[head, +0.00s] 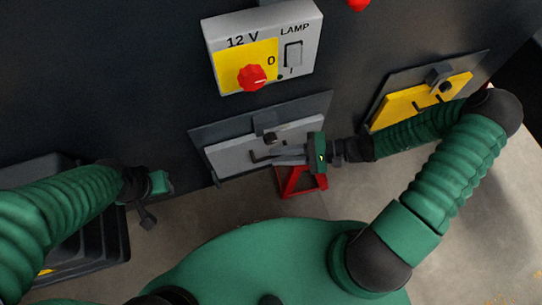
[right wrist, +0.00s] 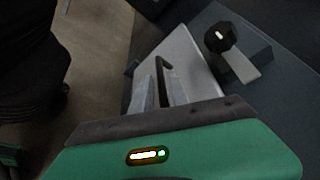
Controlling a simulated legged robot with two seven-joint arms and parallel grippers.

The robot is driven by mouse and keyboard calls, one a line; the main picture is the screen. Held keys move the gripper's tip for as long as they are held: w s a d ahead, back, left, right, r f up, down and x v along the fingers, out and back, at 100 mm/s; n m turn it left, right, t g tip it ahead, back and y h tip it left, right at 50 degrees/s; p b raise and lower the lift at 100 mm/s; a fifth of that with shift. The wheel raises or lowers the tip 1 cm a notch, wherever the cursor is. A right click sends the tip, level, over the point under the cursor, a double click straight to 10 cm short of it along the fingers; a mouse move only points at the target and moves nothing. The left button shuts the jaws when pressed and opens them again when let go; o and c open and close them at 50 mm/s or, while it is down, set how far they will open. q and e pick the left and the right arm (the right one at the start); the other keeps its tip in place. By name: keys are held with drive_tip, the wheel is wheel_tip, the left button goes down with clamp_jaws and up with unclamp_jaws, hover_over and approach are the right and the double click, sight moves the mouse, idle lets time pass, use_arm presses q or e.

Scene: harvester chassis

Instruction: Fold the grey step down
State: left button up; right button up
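The grey step (head: 225,158) is a flat plate tilted up close against the dark chassis wall, under the switch box, with a black handle on its face. It also shows in the right wrist view (right wrist: 190,55), with the black handle (right wrist: 162,72) in front of my fingers. My right gripper (head: 262,157) reaches in from the right, with its fingertips at the handle. The handle seems to lie between the fingers (right wrist: 163,92), but I cannot tell whether they are closed on it. A dark latch knob (head: 270,138) sits above the step. My left gripper (head: 148,218) hangs at the left, away from the step.
A switch box with a red knob (head: 252,77) is above the step. A yellow step (head: 405,103) is on the wall at right, behind my right arm. A red stand (head: 302,182) is on the floor below. A black crate (head: 100,245) stands at left.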

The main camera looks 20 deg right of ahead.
sight(270, 157)
drive_tip(key=x, duration=0.3)
drive_tip(key=shift+a, duration=0.25)
drive_tip(key=shift+c, duration=0.4)
drive_tip(key=shift+d, duration=0.15)
clamp_jaws()
drive_tip(key=shift+f, duration=0.1)
idle(0.5)
